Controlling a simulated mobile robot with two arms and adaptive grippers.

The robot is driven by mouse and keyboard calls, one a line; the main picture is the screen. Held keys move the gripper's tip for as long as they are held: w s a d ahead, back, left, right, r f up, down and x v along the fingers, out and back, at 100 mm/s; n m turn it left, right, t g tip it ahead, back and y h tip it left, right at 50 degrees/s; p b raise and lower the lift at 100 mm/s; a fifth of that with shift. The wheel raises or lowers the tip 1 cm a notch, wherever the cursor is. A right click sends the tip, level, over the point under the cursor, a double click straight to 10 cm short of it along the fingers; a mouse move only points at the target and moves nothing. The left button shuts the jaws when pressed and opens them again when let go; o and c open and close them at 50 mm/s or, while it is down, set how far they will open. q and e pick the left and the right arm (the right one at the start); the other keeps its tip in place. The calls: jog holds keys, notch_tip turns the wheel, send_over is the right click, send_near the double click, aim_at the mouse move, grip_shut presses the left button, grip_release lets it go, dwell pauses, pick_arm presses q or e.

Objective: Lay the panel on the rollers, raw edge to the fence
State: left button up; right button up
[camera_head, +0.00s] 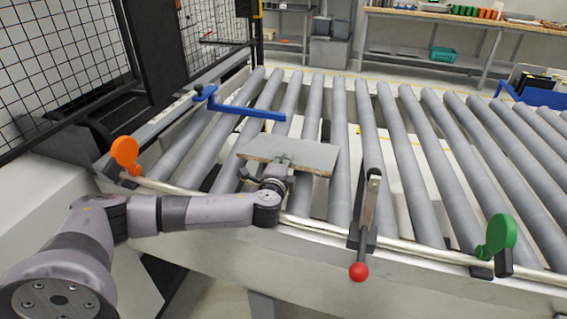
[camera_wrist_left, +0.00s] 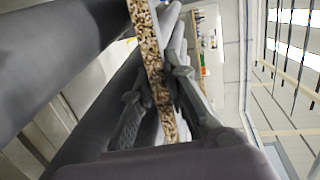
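The grey panel (camera_head: 300,153) is over the rollers (camera_head: 340,130) left of centre in the head view. I cannot tell whether it touches them. My left gripper (camera_head: 284,163) reaches in from the near side and grips its near edge. In the left wrist view the panel's speckled raw chipboard edge (camera_wrist_left: 153,62) faces the camera, between the two fingers (camera_wrist_left: 158,98). A metal rail (camera_head: 330,229), perhaps the fence, runs along the rollers' near side, with my left wrist above it. The panel's far edge is apart from the blue bar. My right gripper is not in view.
A blue bar (camera_head: 248,111) juts over the rollers behind the panel. An orange paddle (camera_head: 125,154), a green paddle (camera_head: 499,235) and a red-knobbed lever (camera_head: 360,270) stand along the near rail. Mesh fencing (camera_head: 60,60) stands at left. Rollers to the right are clear.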

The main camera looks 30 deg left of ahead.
pick_arm(q)
jog(key=o, duration=0.5)
jog(key=shift+r, duration=0.1)
jog(key=shift+o, duration=0.5)
jog(key=o, duration=0.8)
jog(key=shift+o, duration=0.2)
